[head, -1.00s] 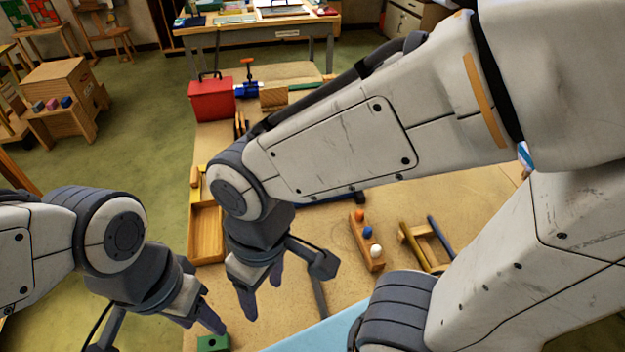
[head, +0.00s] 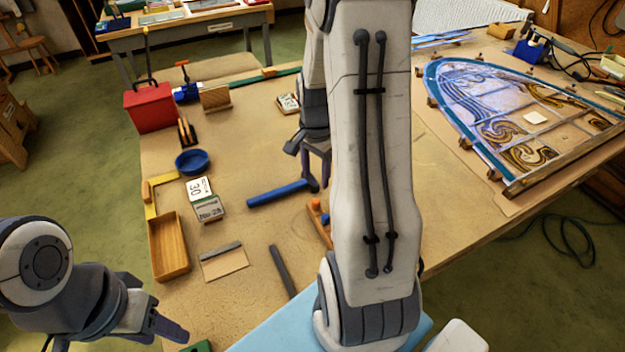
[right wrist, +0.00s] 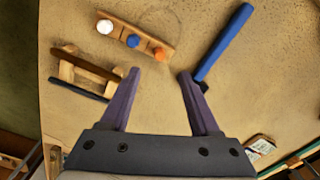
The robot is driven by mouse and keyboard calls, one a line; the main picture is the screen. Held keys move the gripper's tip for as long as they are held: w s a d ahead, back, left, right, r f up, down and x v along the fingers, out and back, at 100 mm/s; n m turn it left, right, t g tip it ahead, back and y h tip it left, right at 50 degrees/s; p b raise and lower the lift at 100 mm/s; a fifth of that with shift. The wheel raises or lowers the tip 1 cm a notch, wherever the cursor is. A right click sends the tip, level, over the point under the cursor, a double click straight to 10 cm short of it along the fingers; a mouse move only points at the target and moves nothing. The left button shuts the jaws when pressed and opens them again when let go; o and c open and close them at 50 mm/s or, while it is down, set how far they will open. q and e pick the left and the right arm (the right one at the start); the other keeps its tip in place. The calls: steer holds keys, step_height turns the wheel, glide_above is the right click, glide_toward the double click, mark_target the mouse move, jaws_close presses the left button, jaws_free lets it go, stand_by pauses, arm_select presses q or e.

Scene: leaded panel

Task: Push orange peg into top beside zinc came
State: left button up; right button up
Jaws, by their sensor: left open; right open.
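The orange peg (right wrist: 159,54) stands at one end of a wooden block (right wrist: 118,32) with a blue peg (right wrist: 133,41) and a white peg (right wrist: 105,26). In the head view the orange peg (head: 315,204) is partly hidden by my right arm. My right gripper (right wrist: 160,74) is open and empty, its fingertips above the table near that block. The leaded panel (head: 520,125) lies at the right of the head view, curved end toward the back; I cannot pick out the zinc came for sure. My left gripper (head: 178,332) is open and empty at the lower left.
A blue-handled tool (head: 280,190) lies beside the peg block. A wooden tray (head: 168,248), blue bowl (head: 190,161) and red box (head: 150,108) stand at the left. Wooden blocks and a bar (head: 565,155) edge the panel. The table's middle left has bare patches.

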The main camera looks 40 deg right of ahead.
mark_target(315, 201)
step_height(315, 201, down, 10)
steer(key=shift+a+r+p, duration=0.1)
steer(key=shift+p, duration=0.8)
jaws_close()
